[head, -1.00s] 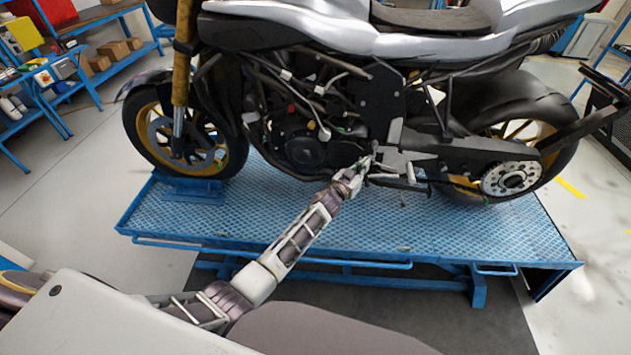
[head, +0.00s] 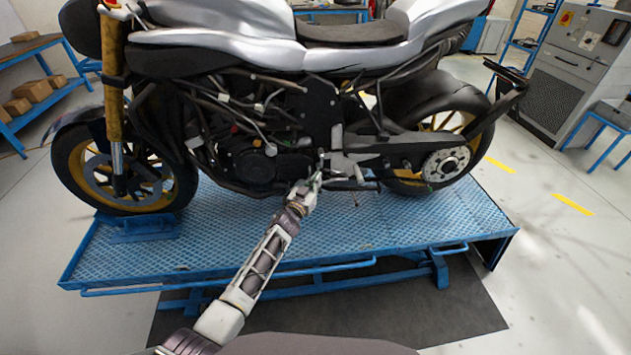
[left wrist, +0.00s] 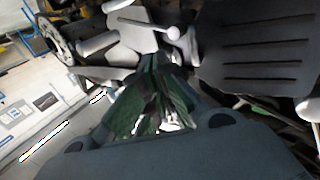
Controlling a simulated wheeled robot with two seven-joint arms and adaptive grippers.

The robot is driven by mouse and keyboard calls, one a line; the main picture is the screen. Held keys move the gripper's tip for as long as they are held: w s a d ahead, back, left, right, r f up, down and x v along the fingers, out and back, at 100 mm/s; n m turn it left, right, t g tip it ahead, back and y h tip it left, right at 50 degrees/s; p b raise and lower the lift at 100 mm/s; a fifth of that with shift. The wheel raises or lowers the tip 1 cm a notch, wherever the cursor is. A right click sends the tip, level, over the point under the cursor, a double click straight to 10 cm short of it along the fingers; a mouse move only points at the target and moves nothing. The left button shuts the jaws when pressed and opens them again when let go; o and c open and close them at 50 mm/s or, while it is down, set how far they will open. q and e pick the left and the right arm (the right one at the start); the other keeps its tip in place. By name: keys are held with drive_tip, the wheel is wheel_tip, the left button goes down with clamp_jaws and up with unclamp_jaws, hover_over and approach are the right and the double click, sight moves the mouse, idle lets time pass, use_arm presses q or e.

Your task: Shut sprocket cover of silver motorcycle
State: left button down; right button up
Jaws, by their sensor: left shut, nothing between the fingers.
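The silver motorcycle (head: 215,55) stands upright on a blue lift table, its side facing me. Its engine (head: 250,165) is dark, with a grey metal bracket (head: 352,160) to its right. I cannot tell for sure which part is the sprocket cover, or how far open it is. My left gripper (head: 317,181) is shut and empty, low on the motorcycle's side between engine and bracket. In the left wrist view the left gripper (left wrist: 156,80) is close to a dark ribbed panel (left wrist: 255,45), at its left. Contact is unclear. My right gripper is not in view.
The blue lift table (head: 400,232) has a patterned deck, with bare deck in front of the motorcycle. A black mat (head: 460,315) lies beneath it. A grey cabinet (head: 570,75) stands at the back right, and blue shelving with boxes (head: 28,95) at the left.

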use_arm(q)
drive_tip(key=s+d, duration=0.3)
drive_tip(key=s, duration=0.7)
drive_tip(key=shift+d+b, duration=0.15)
drive_tip(key=shift+b, duration=0.2)
idle(0.3)
